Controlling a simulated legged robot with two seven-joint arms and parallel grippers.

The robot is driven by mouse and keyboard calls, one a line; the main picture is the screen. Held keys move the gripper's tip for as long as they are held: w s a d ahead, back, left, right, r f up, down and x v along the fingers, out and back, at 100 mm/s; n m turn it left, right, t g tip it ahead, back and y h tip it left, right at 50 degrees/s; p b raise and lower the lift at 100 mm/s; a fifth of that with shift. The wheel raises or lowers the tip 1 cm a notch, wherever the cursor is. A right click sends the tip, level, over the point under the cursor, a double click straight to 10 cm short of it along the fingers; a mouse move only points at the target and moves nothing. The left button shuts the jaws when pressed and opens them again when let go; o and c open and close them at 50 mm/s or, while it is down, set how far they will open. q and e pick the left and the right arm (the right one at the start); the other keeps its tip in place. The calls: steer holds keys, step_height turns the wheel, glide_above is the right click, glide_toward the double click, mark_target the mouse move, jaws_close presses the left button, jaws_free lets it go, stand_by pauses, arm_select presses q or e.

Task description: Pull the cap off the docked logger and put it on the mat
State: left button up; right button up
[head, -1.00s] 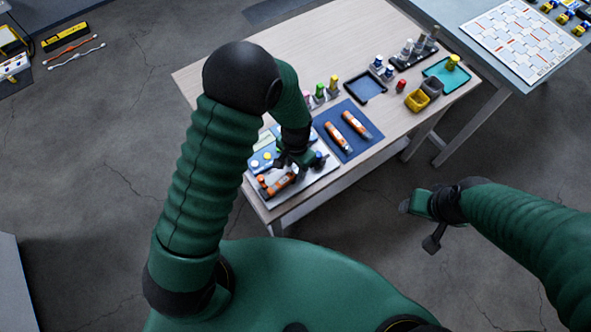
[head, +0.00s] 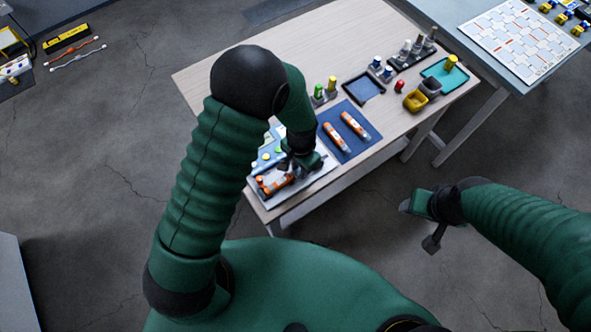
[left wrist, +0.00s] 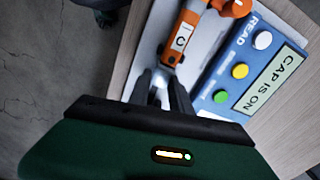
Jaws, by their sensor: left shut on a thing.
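The docked logger (left wrist: 182,40) is an orange body with a white label, lying in its dock on the pale board in the left wrist view; in the head view it (head: 277,186) is partly behind my arm. My left gripper (left wrist: 161,84) is at the logger's end, shut on the pale, clear cap (left wrist: 160,92), which the fingers mostly hide. I cannot tell whether cap and logger are still joined; the panel (left wrist: 281,75) reads "CAP IS ON". The blue mat (head: 357,146) holds two orange loggers (head: 337,137).
Beside the dock is a blue box with white, yellow and green buttons (left wrist: 240,70). Behind the mat are a dark tray (head: 364,88), yellow bin (head: 416,101), red-topped item (head: 399,86) and teal tray (head: 440,72). Table space between the mat and bins is clear.

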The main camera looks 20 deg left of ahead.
arm_select(q)
steer(key=shift+d, duration=0.3)
jaws_close()
steer(key=shift+w+a, duration=0.1)
steer(key=shift+w+d, duration=0.3)
steer(key=shift+w+d, duration=0.25)
steer(key=shift+w, duration=0.4)
stand_by(0.4)
